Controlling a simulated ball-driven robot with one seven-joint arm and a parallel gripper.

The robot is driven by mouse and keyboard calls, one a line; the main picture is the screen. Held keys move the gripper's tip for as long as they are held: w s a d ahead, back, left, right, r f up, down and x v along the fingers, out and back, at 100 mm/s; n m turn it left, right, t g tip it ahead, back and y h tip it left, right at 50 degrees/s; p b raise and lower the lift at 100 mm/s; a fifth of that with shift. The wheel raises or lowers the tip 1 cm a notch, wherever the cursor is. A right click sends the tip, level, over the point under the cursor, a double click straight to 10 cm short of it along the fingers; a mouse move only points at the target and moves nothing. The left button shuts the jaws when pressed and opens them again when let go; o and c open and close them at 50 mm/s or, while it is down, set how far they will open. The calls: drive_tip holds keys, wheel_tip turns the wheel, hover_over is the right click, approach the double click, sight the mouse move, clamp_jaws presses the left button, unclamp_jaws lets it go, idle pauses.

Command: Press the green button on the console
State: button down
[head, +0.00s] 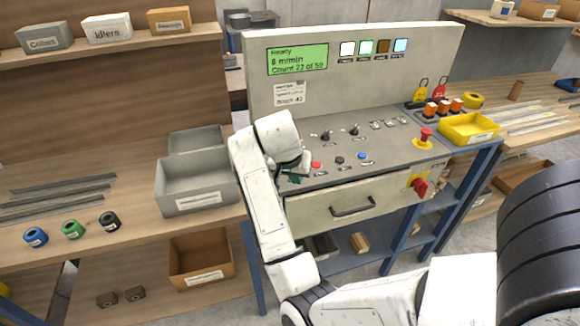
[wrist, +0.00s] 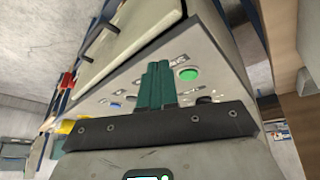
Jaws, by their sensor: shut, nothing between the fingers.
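The green button (wrist: 187,74) shows in the wrist view on the console's pale panel (wrist: 215,60), just right of my fingertips. In the head view I cannot make it out; my arm covers that end of the panel. The console (head: 385,146) has a row with a red button (head: 316,165), a black button (head: 339,160) and a blue button (head: 362,156). My gripper (head: 292,178) is at the panel's left front, left of the red button. In the wrist view my gripper (wrist: 159,68) has its green fingers together, empty. Contact with the panel cannot be told.
Switches (head: 354,131) stand behind the button row. A red emergency stop (head: 425,134) and a yellow tray (head: 468,128) are to the right. A drawer handle (head: 353,207) juts out below. A grey bin (head: 196,184) stands left of my arm.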

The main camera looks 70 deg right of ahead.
drive_tip(key=w+d+r+m+y+b, duration=0.4)
drive_tip(key=d+r+m, duration=0.3)
drive_tip(key=r+m, duration=0.4)
drive_tip(key=shift+w+d+r+m+y+b, duration=0.2)
drive_tip(key=shift+r+m+y+b, duration=0.1)
drive_tip(key=shift+r+y+b, duration=0.15)
drive_tip(key=shift+f, duration=0.1)
wheel_tip(320, 180, down, 13)
drive_tip(key=shift+a+f+p, duration=0.1)
drive_tip(key=shift+f+p, duration=0.1)
drive_tip(key=shift+p, duration=0.35)
drive_tip(key=shift+f, duration=0.25)
